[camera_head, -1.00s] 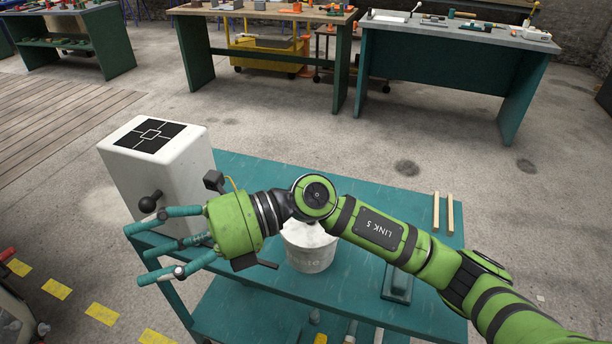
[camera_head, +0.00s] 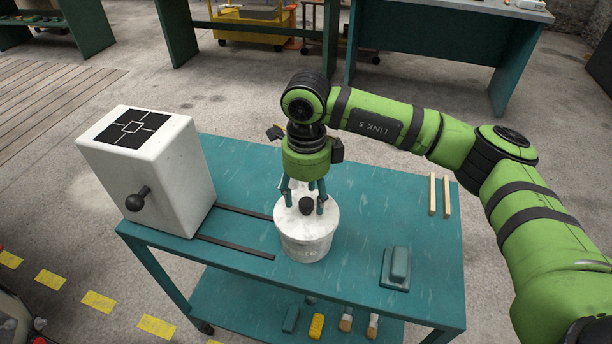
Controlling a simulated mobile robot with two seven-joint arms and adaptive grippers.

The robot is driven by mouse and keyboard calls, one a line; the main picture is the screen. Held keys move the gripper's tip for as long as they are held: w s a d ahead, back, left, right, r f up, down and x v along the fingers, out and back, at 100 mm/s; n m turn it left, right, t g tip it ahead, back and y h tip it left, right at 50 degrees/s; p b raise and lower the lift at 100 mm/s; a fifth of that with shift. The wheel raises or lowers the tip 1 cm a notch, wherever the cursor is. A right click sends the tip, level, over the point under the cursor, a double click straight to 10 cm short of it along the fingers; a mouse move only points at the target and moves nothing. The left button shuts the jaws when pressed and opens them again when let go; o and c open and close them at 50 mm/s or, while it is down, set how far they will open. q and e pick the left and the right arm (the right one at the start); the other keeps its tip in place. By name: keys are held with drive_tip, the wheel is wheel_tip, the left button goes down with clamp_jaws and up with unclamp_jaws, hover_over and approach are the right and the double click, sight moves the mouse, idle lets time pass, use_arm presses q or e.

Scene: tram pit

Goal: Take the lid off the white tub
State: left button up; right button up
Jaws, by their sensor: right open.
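The white tub (camera_head: 305,245) stands upright on the teal cart top, near its front edge. Its white lid (camera_head: 322,222) is on it, with a round black knob (camera_head: 306,206) in the middle. My right gripper (camera_head: 305,205) points down over the lid from behind. Its fingers are open and spread around the knob; whether they touch the knob or lid I cannot tell. My left gripper is not in view.
A white box (camera_head: 165,190) with a black ball handle stands at the cart's left, beside two dark rails (camera_head: 235,247). A teal block on a plate (camera_head: 397,265) and two wooden strips (camera_head: 440,195) lie to the right. The teal cart top (camera_head: 350,190) is clear between them.

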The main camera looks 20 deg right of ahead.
sight(307, 202)
drive_tip(key=shift+f+p, duration=0.35)
drive_tip(key=shift+f, duration=1.1)
clamp_jaws()
drive_tip(key=shift+r+p, duration=1.15)
drive_tip(key=shift+r, duration=1.45)
